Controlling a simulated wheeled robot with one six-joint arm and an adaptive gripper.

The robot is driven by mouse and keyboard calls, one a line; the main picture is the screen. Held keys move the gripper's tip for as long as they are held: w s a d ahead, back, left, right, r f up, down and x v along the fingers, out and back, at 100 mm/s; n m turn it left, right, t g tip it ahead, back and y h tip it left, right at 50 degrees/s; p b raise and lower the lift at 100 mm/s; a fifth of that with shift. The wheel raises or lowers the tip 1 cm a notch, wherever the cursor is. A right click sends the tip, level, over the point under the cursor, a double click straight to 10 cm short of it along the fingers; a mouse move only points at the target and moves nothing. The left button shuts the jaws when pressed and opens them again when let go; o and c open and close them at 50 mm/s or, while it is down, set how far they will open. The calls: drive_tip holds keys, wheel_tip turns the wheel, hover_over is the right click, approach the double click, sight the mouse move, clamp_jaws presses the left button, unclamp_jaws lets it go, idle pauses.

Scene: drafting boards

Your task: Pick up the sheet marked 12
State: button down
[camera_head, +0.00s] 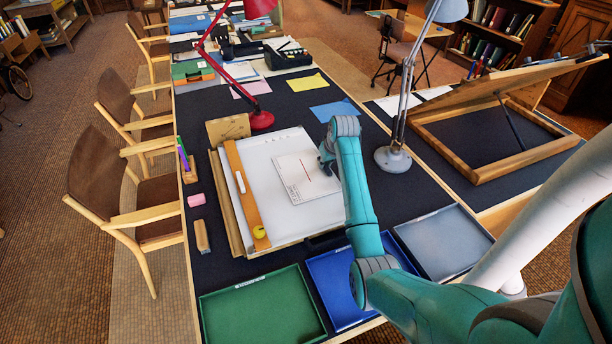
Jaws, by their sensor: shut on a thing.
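A small white sheet (299,184) with a red line and faint printing lies over the large white paper on the drafting board (262,205). Its number is too small to read. My gripper (324,162) is at the sheet's right edge, mostly hidden behind my own wrist. It is shut on the sheet's edge. The sheet looks flat and at or just above the paper; I cannot tell whether it is clear of it.
Green (262,312), blue (335,278) and grey (446,243) trays line the near edge. A red lamp (260,119) stands behind the board, a grey lamp (393,159) to the right. A wooden ruler (243,192) and yellow tape (260,232) lie on the board's left.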

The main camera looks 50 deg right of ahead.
drive_tip(key=shift+r, duration=0.6)
drive_tip(key=shift+w+a+r, duration=0.15)
drive_tip(key=shift+a+r, duration=0.05)
drive_tip(key=shift+r, duration=1.15)
drive_tip(key=shift+w+a+r, duration=0.1)
drive_tip(key=shift+a+r, duration=0.05)
drive_tip(key=shift+r, duration=1.45)
drive_tip(key=shift+a, duration=0.1)
